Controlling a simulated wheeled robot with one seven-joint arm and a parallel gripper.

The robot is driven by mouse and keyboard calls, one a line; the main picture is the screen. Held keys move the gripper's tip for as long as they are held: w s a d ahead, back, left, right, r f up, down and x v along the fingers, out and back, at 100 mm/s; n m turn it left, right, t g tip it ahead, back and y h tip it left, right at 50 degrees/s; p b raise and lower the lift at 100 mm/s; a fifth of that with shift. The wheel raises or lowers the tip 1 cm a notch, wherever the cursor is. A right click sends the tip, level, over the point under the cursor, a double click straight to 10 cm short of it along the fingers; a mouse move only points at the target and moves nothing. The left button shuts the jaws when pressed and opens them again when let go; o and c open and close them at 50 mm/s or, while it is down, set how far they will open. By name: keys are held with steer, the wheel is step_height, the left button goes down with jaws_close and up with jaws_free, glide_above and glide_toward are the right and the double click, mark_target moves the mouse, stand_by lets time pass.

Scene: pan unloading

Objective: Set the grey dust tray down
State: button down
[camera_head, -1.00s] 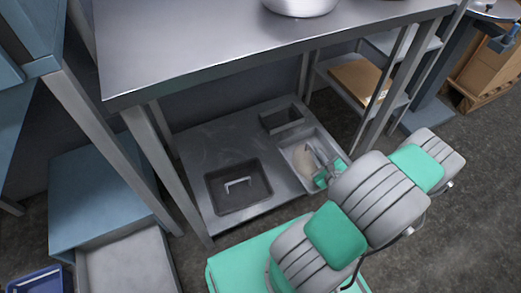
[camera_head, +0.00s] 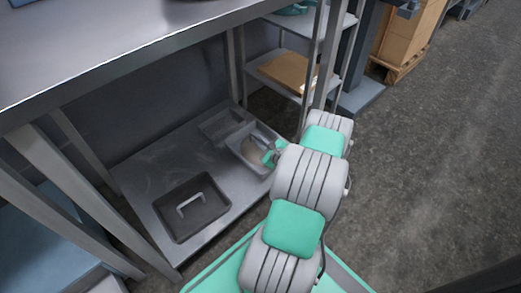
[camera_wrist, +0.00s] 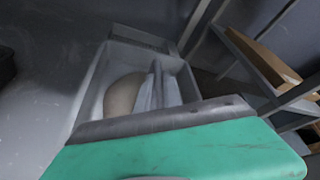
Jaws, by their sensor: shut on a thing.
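The grey dust tray (camera_head: 236,156) is a light grey, open, oblong tray with a beige heap in it. It is over the right part of the low metal shelf (camera_head: 142,165); whether its base touches the shelf I cannot tell. My gripper (camera_head: 268,155) is shut on the tray at its right side, partly hidden by my own arm. In the wrist view the tray (camera_wrist: 88,95) lies just beyond my gripper's green body, with the beige heap and a grey finger showing inside its outline.
A dark tray with a handle (camera_head: 190,208) sits front left on the shelf. A small grey bin (camera_head: 218,122) stands close behind the dust tray. Table legs (camera_head: 235,62) and the worktop (camera_head: 110,45) bound the space. A rack with a cardboard piece (camera_head: 285,72) stands right.

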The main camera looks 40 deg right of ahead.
mark_target(261, 152)
steer(key=f, duration=0.1)
steer(key=f+b, duration=0.1)
steer(key=f, duration=0.1)
steer(key=shift+w+d+f+b, duration=0.2)
steer(key=shift+w+b, duration=0.05)
steer(key=shift+b, duration=0.05)
steer(key=shift+r, duration=0.1)
steer(key=c, duration=1.9)
jaws_free()
steer(key=shift+s+a+f, duration=0.1)
steer(key=shift+f, duration=0.1)
steer(key=o, duration=0.4)
steer(key=shift+r, duration=0.15)
